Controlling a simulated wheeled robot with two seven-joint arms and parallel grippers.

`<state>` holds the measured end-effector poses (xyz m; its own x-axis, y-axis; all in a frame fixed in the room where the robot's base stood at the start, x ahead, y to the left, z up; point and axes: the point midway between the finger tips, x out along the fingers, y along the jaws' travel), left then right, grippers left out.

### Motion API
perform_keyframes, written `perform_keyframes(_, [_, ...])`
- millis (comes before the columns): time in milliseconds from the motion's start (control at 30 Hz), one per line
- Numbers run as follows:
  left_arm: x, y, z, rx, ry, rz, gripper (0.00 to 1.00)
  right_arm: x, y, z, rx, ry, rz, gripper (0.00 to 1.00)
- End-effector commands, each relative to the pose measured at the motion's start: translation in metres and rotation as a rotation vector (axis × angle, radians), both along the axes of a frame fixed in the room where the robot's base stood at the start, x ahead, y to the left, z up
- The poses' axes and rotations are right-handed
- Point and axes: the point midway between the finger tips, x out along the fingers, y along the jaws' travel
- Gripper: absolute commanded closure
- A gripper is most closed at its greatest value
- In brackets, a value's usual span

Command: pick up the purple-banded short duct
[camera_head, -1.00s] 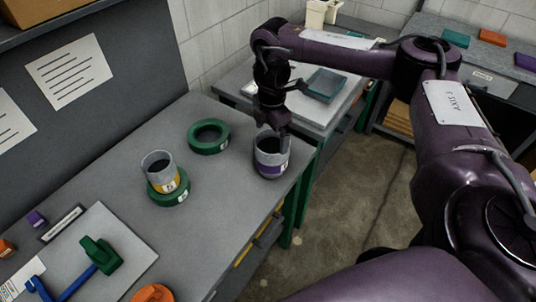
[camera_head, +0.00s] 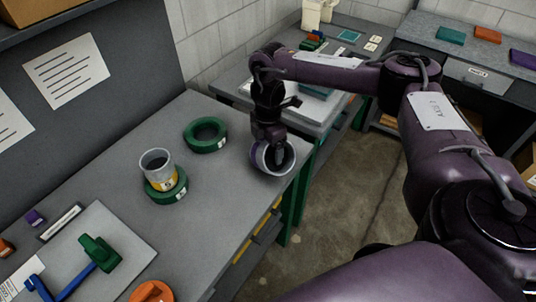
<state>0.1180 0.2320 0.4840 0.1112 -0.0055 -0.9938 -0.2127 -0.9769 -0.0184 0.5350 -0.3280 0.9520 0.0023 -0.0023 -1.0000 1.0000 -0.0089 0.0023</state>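The purple-banded short duct (camera_head: 259,158) is a grey ring with a purple band, at the right edge of the grey bench in the head view. It is tilted, its open mouth facing right and toward me. My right gripper (camera_head: 271,148) points down at its upper left wall, one finger showing inside the mouth. It appears shut on that wall; the other finger is mostly hidden. I cannot tell whether the duct still touches the bench. My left gripper is not in view.
A yellow-banded duct (camera_head: 157,165) stands in a green ring (camera_head: 167,193) left of the gripper. An empty green ring (camera_head: 206,135) lies behind it. A white board with a blue-and-green tool (camera_head: 98,254) and an orange ring (camera_head: 153,292) are nearer. The bench (camera_head: 215,215) is clear between.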

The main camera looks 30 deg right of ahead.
Motion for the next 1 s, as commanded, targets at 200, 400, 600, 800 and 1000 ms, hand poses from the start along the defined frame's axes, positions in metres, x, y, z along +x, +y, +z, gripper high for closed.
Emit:
perform_keyframes(200, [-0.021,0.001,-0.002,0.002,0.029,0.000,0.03,-0.002,-0.001,-0.003,-0.004,0.005,0.000,0.46])
perform_keyframes(400, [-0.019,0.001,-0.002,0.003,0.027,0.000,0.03,-0.002,-0.001,-0.003,-0.004,0.006,-0.001,0.48])
perform_keyframes(600, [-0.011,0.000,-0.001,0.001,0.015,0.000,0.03,-0.003,-0.002,-0.003,-0.005,0.007,-0.002,0.48])
perform_keyframes(800, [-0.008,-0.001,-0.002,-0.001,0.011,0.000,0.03,-0.002,-0.002,0.007,-0.004,0.005,-0.002,0.73])
perform_keyframes(1000, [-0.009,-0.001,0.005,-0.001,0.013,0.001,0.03,0.001,-0.001,0.049,-0.004,-0.004,0.001,0.74])
